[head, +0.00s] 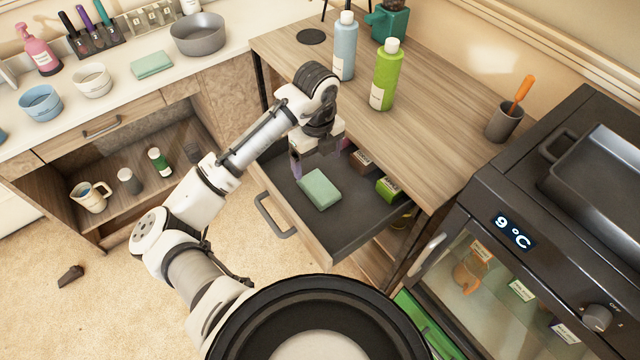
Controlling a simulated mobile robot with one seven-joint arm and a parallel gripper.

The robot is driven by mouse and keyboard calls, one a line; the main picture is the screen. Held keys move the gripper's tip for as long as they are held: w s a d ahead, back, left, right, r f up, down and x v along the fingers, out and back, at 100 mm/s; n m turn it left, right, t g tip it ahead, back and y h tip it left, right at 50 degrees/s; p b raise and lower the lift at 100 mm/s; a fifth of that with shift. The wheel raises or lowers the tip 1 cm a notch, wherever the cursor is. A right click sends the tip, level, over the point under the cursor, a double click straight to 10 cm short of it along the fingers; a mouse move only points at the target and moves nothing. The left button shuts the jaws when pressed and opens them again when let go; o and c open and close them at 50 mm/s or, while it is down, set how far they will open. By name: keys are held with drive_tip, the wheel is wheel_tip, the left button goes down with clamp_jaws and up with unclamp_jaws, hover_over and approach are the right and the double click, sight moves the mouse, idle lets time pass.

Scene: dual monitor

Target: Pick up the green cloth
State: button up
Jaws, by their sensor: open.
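A folded pale green cloth (320,189) lies in the open drawer (345,217), near its front left. Another folded pale green cloth (152,65) lies on the white counter at the upper left. My gripper (319,160) is open and empty, pointing down above the drawer, just behind the cloth there in the picture. I see no contact between them; the exact height of the fingers above the cloth is hard to tell.
Small boxes (389,188) lie at the drawer's right side. A wooden top (440,130) overhangs the drawer's back, with a green bottle (386,75) and a blue bottle (345,47) on it. The drawer handle (273,217) sticks out at the front. A dark oven-like appliance (540,215) stands right.

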sight(316, 182)
wheel_tip(316, 182, down, 3)
drive_tip(key=shift+f, duration=0.1)
drive_tip(key=shift+w+a+f+p, duration=0.15)
drive_tip(key=shift+f+p, duration=0.9)
drive_tip(key=shift+f, duration=1.65)
drive_tip(key=c, duration=1.2)
drive_tip(key=shift+o, duration=0.2)
drive_tip(key=shift+r, duration=0.1)
wheel_tip(316, 182, up, 20)
drive_tip(key=b, duration=0.2)
